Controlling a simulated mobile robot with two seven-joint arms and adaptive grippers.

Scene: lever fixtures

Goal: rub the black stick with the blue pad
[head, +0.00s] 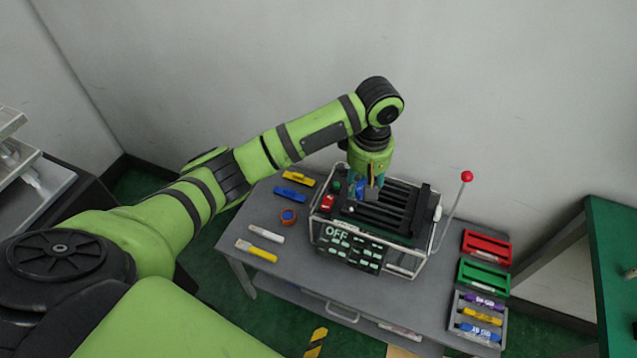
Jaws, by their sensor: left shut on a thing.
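My left gripper (369,192) points down over the left part of the wire-framed fixture (428,258) on the grey table. It is shut on a small blue thing (360,188), which looks like the blue pad; the fingers hide most of it. Several dark bars (402,208) run across the top of the fixture, right beside the gripper. I cannot tell which of them, if any, is the black stick, nor whether the blue thing touches one. My right gripper is not in view.
A lever with a red ball (467,176) stands right of the fixture. Red (487,247) and green (484,278) trays and a grey tray (455,310) of markers line the table's right side.

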